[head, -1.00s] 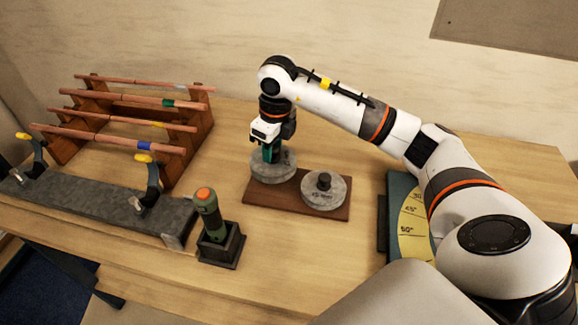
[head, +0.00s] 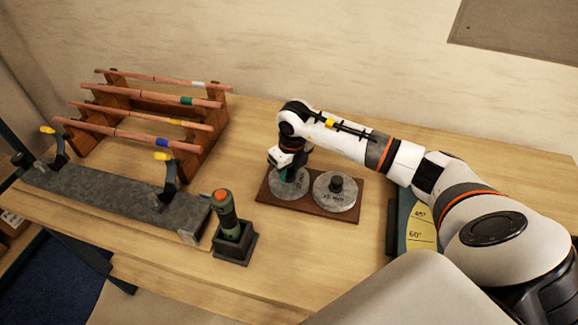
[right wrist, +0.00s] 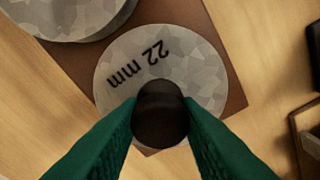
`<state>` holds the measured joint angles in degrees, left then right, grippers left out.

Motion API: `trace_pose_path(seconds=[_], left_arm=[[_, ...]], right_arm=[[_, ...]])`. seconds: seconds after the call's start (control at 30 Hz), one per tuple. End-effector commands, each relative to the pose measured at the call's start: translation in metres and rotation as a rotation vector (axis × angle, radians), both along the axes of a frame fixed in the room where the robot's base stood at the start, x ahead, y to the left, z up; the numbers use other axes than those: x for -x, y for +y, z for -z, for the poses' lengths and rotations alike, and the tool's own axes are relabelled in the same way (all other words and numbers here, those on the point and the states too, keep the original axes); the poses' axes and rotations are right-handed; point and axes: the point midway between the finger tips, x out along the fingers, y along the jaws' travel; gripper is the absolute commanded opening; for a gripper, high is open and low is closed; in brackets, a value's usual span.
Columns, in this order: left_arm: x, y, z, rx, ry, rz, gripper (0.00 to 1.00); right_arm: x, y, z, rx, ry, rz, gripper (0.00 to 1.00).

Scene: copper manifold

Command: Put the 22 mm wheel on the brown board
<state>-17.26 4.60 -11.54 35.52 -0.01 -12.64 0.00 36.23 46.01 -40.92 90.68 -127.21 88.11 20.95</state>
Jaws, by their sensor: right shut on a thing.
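The 22 mm wheel (head: 289,185) is a grey metal disc with a dark hub, over the left part of the brown board (head: 308,207). In the right wrist view its "22 mm" label (right wrist: 140,63) reads clearly, and the brown board (right wrist: 224,62) shows around it. My right gripper (head: 287,175) points down at it. In the right wrist view the green fingers (right wrist: 160,125) are shut on the wheel's dark hub (right wrist: 160,113). Whether the wheel touches the board cannot be told. My left gripper is not in view.
Another grey wheel (head: 335,192) stands on the board's right part. A wooden rack (head: 203,140) with copper tubes stands at the back left. A grey clamp bench (head: 120,200) and a green tool in a black holder (head: 229,220) are left.

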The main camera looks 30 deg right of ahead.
Motion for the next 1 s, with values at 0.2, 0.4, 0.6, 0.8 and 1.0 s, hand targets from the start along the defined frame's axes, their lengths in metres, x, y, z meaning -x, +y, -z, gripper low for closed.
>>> trace_pose_path(seconds=[0.2, 0.4, 0.6, 0.8, 1.0], left_arm=[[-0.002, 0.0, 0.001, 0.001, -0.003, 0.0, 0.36], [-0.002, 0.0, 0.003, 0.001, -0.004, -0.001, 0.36], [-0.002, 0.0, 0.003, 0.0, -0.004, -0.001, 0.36], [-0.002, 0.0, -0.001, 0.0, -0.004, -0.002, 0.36], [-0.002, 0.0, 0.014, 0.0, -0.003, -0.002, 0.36]], right_arm=[[-0.001, 0.0, -0.001, 0.0, -0.004, 0.0, 0.0], [0.0, 0.0, 0.002, 0.0, -0.001, 0.0, 0.47], [0.0, 0.0, 0.002, 0.0, -0.001, 0.0, 0.52], [0.0, 0.0, -0.003, 0.001, -0.002, 0.0, 0.52], [0.002, -0.001, -0.033, 0.002, -0.008, -0.001, 0.52]])
